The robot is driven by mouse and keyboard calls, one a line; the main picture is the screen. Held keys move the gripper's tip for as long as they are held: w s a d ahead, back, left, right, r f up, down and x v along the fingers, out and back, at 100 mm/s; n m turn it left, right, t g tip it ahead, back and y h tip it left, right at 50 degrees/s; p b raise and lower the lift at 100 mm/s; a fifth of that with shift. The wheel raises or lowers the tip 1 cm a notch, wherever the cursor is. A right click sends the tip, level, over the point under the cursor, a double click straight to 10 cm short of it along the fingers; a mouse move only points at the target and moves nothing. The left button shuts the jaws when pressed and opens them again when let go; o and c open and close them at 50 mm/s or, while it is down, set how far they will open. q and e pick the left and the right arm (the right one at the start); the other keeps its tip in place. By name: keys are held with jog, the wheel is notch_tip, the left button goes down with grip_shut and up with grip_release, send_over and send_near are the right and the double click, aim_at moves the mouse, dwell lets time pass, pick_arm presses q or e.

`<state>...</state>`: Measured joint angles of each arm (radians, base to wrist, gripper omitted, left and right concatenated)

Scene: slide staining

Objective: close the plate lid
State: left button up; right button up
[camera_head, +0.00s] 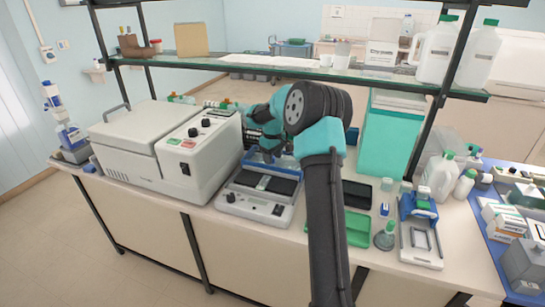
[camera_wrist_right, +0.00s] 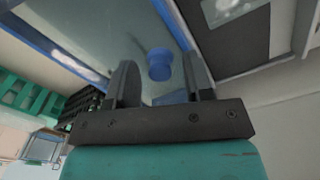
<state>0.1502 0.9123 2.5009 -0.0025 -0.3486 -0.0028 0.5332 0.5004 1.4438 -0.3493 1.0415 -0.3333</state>
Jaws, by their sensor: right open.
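The plate device (camera_head: 258,207) is a low white unit with a dark top plate (camera_head: 268,183) and front controls, on the bench. Its clear, blue-edged lid (camera_head: 288,162) appears raised at the back of the unit, partly hidden by my right arm. In the right wrist view the clear lid panel with its blue rim (camera_wrist_right: 62,42) fills much of the picture, and a round blue knob (camera_wrist_right: 159,64) shows between my fingers. My right gripper (camera_head: 268,153) is open at the lid; its fingers (camera_wrist_right: 160,75) stand either side of the knob. Contact cannot be told. My left gripper is out of view.
A large white machine (camera_head: 180,150) stands close on the left. A teal box (camera_head: 390,135), black tray (camera_head: 356,193) and green tray (camera_head: 352,228) are on the right. A shelf (camera_head: 300,70) with bottles runs above.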

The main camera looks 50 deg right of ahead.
jog(key=shift+c, duration=0.3)
grip_shut()
